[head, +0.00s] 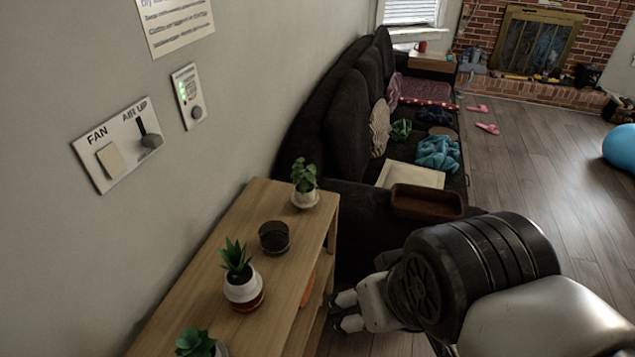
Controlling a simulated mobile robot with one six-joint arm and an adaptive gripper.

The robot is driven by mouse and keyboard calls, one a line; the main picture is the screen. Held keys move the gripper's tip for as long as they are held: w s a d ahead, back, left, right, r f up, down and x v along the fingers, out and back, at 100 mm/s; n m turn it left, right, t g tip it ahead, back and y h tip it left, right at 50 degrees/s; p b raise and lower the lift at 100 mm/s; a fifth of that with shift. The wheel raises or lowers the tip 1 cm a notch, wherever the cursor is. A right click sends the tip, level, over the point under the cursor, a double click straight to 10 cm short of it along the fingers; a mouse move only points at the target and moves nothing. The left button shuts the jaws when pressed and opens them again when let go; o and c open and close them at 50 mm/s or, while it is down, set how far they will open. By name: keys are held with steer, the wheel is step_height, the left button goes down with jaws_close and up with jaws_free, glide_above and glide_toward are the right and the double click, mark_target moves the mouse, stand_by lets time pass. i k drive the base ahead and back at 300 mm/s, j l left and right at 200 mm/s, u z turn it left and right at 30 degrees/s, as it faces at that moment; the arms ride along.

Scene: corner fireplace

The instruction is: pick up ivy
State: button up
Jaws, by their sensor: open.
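Potted plants stand on a wooden console table (205,284) along the wall. The far one, a leafy green plant (305,177) in a small white pot on a saucer, looks most like the ivy. A spiky succulent (240,275) in a white and brown pot stands nearer. A third green plant (196,342) is cut off by the bottom edge, so its kind is hard to tell. My gripper (346,311) is open and empty, to the right of the table's right edge and apart from all the plants.
A dark round cup (273,237) stands between the far plant and the succulent. A dark sofa (345,127) with a brown tray (427,203) on its arm lies beyond the table. Wall switch panels (117,145) are at left. Wooden floor (540,170) is open at right.

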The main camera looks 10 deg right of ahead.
mark_target(304, 196)
steer(key=i+l+z, duration=0.1)
steer(key=i+z, duration=0.25)
steer(key=i, duration=0.5)
